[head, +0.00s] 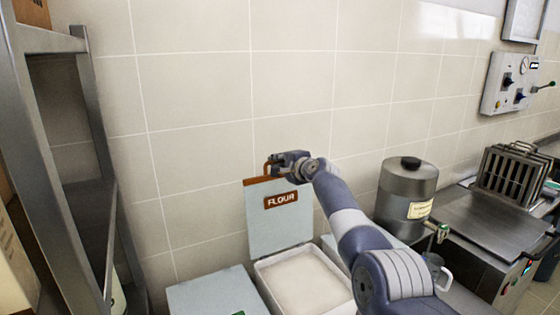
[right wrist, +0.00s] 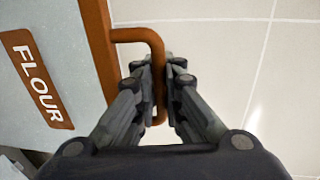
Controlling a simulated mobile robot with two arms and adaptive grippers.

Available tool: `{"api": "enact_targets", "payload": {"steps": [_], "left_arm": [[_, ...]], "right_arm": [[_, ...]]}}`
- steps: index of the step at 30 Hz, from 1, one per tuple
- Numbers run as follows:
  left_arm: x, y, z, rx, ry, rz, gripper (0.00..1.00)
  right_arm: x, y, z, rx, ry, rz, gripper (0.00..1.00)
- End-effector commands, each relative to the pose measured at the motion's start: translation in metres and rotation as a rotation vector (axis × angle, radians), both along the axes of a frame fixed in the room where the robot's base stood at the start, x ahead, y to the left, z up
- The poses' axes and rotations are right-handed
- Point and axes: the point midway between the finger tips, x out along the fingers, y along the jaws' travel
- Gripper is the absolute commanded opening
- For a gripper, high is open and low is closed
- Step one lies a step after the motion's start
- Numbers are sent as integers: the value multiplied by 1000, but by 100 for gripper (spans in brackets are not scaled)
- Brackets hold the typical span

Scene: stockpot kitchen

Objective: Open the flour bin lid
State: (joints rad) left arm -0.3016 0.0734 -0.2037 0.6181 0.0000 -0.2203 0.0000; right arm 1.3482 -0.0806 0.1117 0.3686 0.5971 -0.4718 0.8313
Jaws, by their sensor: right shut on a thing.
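The flour bin (head: 262,274) stands by the tiled wall with pale flour (head: 303,282) showing inside. Its light grey lid (head: 277,230) stands up at the back, roughly upright, with a brown FLOUR label (head: 281,200) and a brown top edge. My right gripper (head: 274,164) is at the lid's top edge. In the right wrist view, its fingers (right wrist: 159,90) are shut on the brown lid handle (right wrist: 152,36), a bent bar on the lid's edge. The lid's label shows there too (right wrist: 37,79). My left gripper is not in view.
A closed grey bin (head: 215,293) stands left of the flour bin. A metal shelf rack (head: 95,110) is at the left. A steel urn (head: 405,195) and a fryer-like appliance (head: 490,220) stand at the right. The wall is close behind the lid.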

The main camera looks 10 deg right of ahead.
Motion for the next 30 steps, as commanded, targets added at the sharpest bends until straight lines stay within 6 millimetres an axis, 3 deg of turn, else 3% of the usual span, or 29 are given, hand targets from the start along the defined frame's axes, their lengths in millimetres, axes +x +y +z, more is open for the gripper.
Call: {"api": "enact_targets", "payload": {"steps": [5,9,30], "left_arm": [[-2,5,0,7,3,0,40],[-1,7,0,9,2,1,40],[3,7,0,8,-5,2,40]], "right_arm": [[0,-1,-1,-3,0,-1,0],[0,-1,-1,-3,1,-2,29],[-9,-6,0,-1,0,0,29]]}}
